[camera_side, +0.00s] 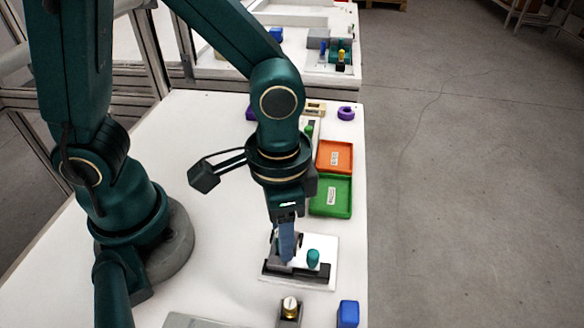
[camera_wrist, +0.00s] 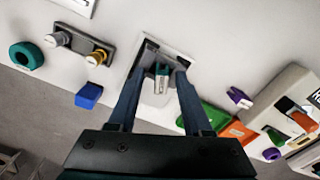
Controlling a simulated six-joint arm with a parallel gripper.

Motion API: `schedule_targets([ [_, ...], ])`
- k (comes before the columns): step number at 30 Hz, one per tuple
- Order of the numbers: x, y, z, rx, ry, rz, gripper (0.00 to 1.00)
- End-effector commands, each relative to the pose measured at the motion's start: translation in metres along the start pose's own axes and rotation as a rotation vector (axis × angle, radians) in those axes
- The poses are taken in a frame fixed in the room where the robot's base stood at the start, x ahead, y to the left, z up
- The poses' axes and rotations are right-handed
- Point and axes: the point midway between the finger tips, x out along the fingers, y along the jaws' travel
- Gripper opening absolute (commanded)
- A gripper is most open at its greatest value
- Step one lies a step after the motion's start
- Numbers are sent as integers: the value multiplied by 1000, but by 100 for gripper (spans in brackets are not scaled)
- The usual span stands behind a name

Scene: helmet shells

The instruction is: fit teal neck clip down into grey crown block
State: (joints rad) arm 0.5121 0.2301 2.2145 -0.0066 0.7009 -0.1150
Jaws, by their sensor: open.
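A teal piece, which I take to be the neck clip (camera_side: 313,258), stands upright on a low dark holder (camera_side: 313,274) on a white plate (camera_side: 330,250). In the wrist view a small teal piece (camera_wrist: 162,69) lies between my fingers, with a pale grey part just below it. My gripper (camera_side: 286,258) points down over the plate, just left of the teal piece in the side view. In the wrist view the gripper (camera_wrist: 161,73) is open, a finger on each side, with gaps. The grey crown block is partly hidden; I cannot tell whether the clip is seated.
A green tray (camera_side: 346,204) and an orange tray (camera_side: 350,165) lie behind the plate. A blue block (camera_side: 348,313) and a brass-topped part (camera_side: 290,305) stand in front. A purple ring (camera_side: 346,113) sits at the back. The table's right edge is close to the trays.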

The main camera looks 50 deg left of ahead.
Motion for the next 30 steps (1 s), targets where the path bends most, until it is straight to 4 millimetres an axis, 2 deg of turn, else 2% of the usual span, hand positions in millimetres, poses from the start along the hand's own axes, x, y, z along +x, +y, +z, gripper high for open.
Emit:
schedule_targets([
  [15,-96,0,-2,1,11,-2,49],
  [24,-120,-4,0,-10,18,-2,49],
  [26,-122,-10,2,-31,40,0,49],
  [30,-127,-34,12,-121,152,0,49],
])
